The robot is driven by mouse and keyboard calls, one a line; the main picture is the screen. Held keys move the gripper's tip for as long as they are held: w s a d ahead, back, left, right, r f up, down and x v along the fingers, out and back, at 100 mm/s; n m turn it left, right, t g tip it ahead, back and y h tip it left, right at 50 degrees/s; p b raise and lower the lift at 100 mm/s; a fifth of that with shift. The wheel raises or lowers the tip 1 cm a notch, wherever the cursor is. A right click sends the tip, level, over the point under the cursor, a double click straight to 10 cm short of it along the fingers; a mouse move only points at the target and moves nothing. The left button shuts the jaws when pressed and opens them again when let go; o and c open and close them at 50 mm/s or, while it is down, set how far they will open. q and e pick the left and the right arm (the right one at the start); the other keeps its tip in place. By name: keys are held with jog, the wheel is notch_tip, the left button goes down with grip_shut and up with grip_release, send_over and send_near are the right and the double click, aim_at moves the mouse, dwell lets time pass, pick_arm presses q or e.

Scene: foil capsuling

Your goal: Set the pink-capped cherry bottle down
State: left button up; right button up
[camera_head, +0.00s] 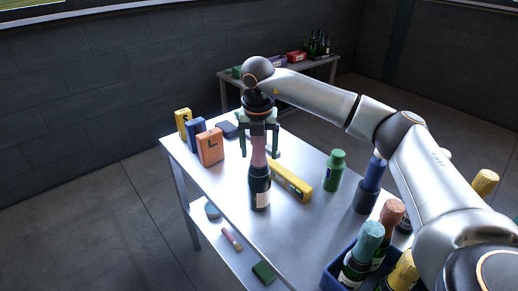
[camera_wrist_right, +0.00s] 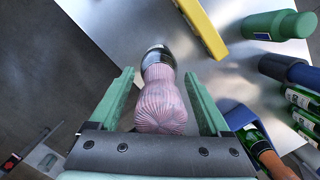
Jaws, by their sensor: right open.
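The pink-capped cherry bottle (camera_head: 259,188) stands upright on the metal table (camera_head: 228,189), dark below with a pale label and a pink foil cap on top. In the right wrist view its pleated pink cap (camera_wrist_right: 162,100) lies between my fingers. My right gripper (camera_head: 261,153) is open around the cap, with a gap on each side; its green fingers also show in the right wrist view (camera_wrist_right: 160,98). The bottle's base appears to rest on the tabletop. My left gripper is not in view.
A yellow box (camera_head: 290,182) lies just right of the bottle. A green bottle (camera_head: 334,170) and a blue cylinder in a dark holder (camera_head: 366,198) stand farther right. A blue crate (camera_head: 335,278) of capped bottles is at front right. Boxes marked S and L (camera_head: 209,147) stand at left.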

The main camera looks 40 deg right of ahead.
jog(key=r, duration=0.4)
jog(key=s+r, duration=0.1)
jog(key=r, duration=0.3)
jog(key=a+r, duration=0.1)
jog(key=r, duration=0.3)
jog(key=shift+s+a, duration=0.1)
jog(key=shift+s, duration=0.05)
jog(key=shift+a, duration=0.1)
